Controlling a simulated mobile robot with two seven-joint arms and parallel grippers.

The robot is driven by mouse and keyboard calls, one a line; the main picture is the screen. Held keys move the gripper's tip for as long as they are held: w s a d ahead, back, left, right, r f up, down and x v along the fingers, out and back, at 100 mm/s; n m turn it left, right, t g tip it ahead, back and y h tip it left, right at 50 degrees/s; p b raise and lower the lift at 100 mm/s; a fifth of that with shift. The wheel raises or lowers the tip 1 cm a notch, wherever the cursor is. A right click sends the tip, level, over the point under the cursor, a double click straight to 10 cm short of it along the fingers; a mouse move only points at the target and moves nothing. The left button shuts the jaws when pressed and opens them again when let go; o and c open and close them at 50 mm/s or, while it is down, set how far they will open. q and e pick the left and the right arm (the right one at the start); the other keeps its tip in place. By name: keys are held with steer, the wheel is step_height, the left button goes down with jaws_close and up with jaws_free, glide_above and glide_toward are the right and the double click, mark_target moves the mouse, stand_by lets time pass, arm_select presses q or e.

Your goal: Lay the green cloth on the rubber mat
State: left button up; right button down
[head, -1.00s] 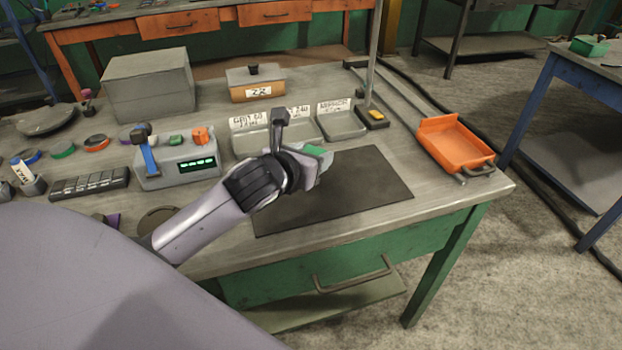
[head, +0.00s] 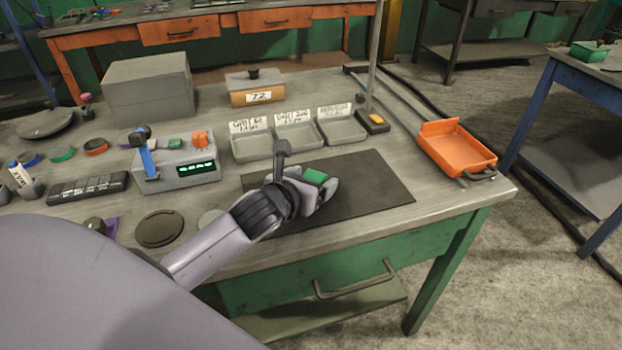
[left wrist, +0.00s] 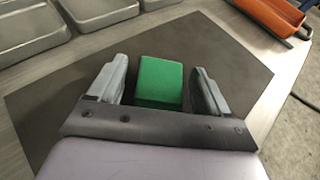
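The green cloth, a small folded block, shows in the head view (head: 315,176) and in the left wrist view (left wrist: 160,83). It is over the dark rubber mat (head: 375,185) and looks to be lying on it; its underside is hidden. My left gripper (head: 318,190) is low over the mat's left half. Its fingers stand either side of the cloth, with a gap on both sides in the left wrist view, so it is open around the cloth. The mat (left wrist: 50,105) spreads around the cloth in that view. My right gripper is not in view.
Labelled grey trays (head: 296,137) stand behind the mat. An orange tray (head: 455,150) is at the bench's right edge. A grey box with a green display (head: 180,165) stands to the left. A thin upright pole (head: 373,50) rises behind. The mat's right half is clear.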

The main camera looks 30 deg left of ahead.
arm_select(q)
steer(key=shift+r, duration=0.1)
steer(key=shift+s+r, duration=0.1)
steer(key=shift+r, duration=0.05)
steer(key=v, duration=1.1)
steer(key=shift+s+r+p, duration=0.1)
steer(key=shift+s+p, duration=0.3)
